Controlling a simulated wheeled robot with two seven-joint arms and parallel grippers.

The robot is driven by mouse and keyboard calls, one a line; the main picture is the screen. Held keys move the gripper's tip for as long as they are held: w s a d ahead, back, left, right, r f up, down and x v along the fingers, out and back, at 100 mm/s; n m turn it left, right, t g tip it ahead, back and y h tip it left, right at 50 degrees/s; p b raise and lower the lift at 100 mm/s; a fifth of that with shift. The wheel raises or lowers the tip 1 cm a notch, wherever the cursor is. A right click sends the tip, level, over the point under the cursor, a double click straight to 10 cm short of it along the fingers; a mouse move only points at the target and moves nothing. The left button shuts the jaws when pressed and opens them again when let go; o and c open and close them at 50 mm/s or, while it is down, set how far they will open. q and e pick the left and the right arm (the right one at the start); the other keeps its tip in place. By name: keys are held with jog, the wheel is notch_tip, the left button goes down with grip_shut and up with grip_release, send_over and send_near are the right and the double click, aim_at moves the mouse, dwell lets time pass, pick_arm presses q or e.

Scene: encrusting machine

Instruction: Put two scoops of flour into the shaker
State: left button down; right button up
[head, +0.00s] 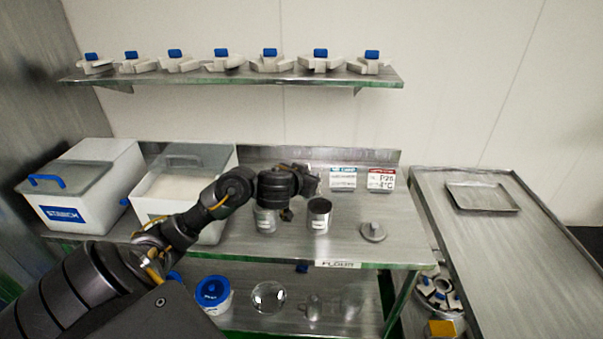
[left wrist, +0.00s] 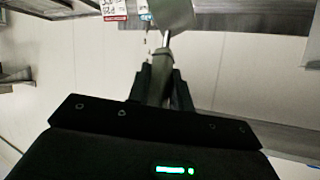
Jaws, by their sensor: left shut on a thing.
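My left gripper (head: 306,182) is above the metal shelf, over and slightly left of an open dark-mouthed metal shaker (head: 319,219). In the left wrist view, its fingers (left wrist: 163,80) are shut on the handle of a scoop (left wrist: 173,14). Small specks show beside the scoop's neck, maybe falling flour; the scoop's contents are hidden. A second labelled metal canister (head: 265,221) stands left of the shaker, partly under my gripper. A round metal lid (head: 373,231) lies to the right. An open white bin holds pale flour (head: 172,188). My right gripper is out of view.
A closed white bin (head: 70,216) stands at the far left. Two label signs (head: 343,179) stand behind the shaker. A row of blue-topped parts sits on the upper shelf (head: 240,78). A steel table with a tray (head: 482,197) is at right.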

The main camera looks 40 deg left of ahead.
pick_arm(q)
jog(key=w+d+f+m+g+y+b, duration=0.1)
jog(key=w+d+f+m+g+y, duration=0.1)
jog(key=w+d+m+y, duration=0.3)
jog(key=shift+d+m+g, duration=0.6)
jog(key=shift+d+g, duration=0.1)
jog(key=shift+d, duration=0.95)
jog(key=shift+b, duration=0.3)
dwell(1.0)
jog(key=s+d+r+m+t+h+b, duration=0.1)
jog(key=s+d+r+m+t+h, duration=0.2)
jog(key=d, duration=1)
jog(key=s+r+m+h, duration=0.3)
jog(key=r+m+h, duration=0.2)
jog(key=r+m, duration=0.1)
jog(key=shift+r+t+h+b, duration=0.3)
jog(key=shift+b, duration=0.1)
